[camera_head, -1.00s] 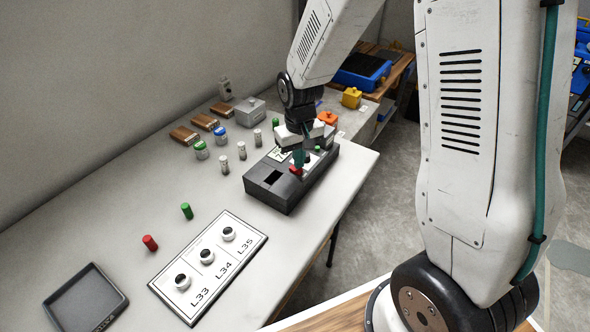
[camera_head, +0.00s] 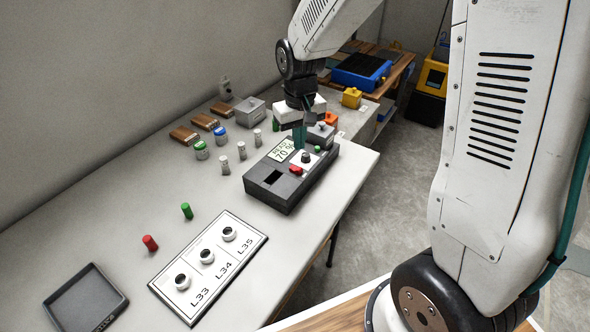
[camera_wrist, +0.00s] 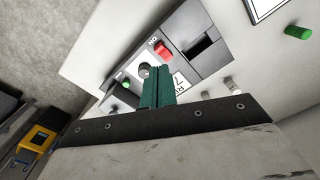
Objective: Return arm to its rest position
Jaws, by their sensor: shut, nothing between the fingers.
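My gripper (camera_head: 299,137) hangs above the dark grey device (camera_head: 270,196) on the light table, its teal fingers together and empty. In the wrist view the shut fingers (camera_wrist: 157,90) point at the device's panel (camera_wrist: 190,50). My arm reaches in from the upper right.
A white board (camera_head: 222,268) with three round holders lies in front. A dark tray (camera_head: 85,300), a red cylinder (camera_head: 150,243) and a green cylinder (camera_head: 187,211) are at left. Small jars, vials and brown blocks (camera_head: 184,134) stand behind.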

